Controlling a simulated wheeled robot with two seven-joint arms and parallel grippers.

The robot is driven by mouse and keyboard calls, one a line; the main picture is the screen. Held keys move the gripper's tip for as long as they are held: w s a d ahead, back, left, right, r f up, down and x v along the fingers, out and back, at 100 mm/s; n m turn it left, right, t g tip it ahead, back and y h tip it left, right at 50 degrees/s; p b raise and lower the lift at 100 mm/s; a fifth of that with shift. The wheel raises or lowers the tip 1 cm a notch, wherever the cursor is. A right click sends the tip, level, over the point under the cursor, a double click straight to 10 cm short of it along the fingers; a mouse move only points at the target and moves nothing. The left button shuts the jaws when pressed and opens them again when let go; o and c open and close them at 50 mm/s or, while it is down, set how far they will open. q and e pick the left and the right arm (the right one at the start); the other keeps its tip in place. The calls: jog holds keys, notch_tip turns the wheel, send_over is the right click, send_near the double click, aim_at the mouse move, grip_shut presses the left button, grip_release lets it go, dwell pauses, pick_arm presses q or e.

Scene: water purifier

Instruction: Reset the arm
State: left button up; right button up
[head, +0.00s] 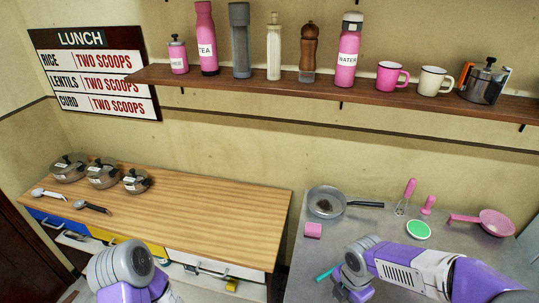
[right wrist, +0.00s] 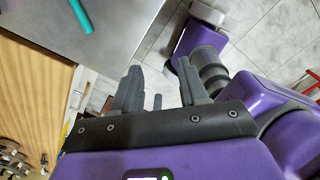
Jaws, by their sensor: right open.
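My right arm (head: 405,265) reaches in from the lower right in the head view, over the metal counter's front part, with its wrist bent downward. In the right wrist view my right gripper (right wrist: 158,75) is open, its two dark grey fingers apart with nothing between them and the floor below. My left arm (head: 122,270) shows only as a grey and purple link at the bottom left of the head view. Its gripper is out of view.
The metal counter (head: 310,255) holds a pan (head: 326,203), a pink sponge (head: 313,230), a green-topped round item (head: 418,229), a pink strainer (head: 495,223) and a teal stick (head: 324,275). A wooden counter (head: 200,215) with lidded pots stands left. A shelf (head: 230,85) runs above.

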jog(key=s+a+f+m+y, duration=0.1)
jog(key=a+f+m+y, duration=0.1)
jog(key=a+f+m, duration=0.4)
jog(key=s+a+f+m+y, duration=0.2)
jog(key=a+f+m+y, duration=0.1)
jog(key=f+m, duration=0.45)
jog(key=s+f+m+h, duration=0.1)
jog(key=s+f+m, duration=0.4)
jog(key=f+m, duration=0.6)
jog(key=shift+s+a+m+t, duration=0.25)
jog(key=shift+a+m+t, duration=0.1)
jog(key=shift+m, duration=0.8)
